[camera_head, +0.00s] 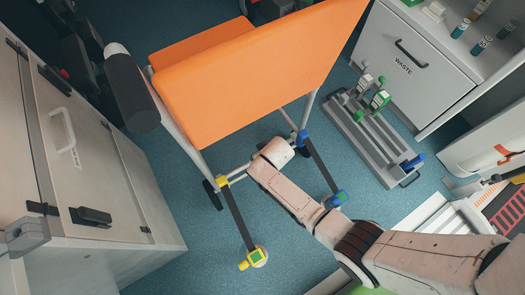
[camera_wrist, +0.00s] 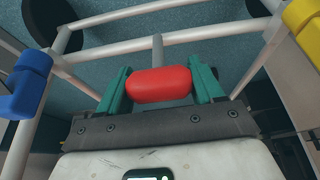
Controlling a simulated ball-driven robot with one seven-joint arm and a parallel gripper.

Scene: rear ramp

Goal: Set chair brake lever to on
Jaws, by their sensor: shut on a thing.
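The orange chair (camera_head: 255,75) stands on the blue floor, seen from above in the head view. My arm reaches to the lower rear of its frame, and my fingers are hidden there in that view. In the wrist view, the brake lever's red knob (camera_wrist: 158,86) sits between the green fingers of my gripper (camera_wrist: 159,80). My gripper is shut on the knob. A short grey stem (camera_wrist: 157,48) runs from the knob toward the chair's pale frame bars (camera_wrist: 200,34). I cannot tell the lever's set position; no on or off mark shows.
Straps with a yellow end (camera_head: 257,257) and a blue end (camera_head: 338,198) run from the chair's legs. A grey rack (camera_head: 375,135) with levers stands at right, before the waste cabinet (camera_head: 410,70). A pale cabinet (camera_head: 90,170) stands at left.

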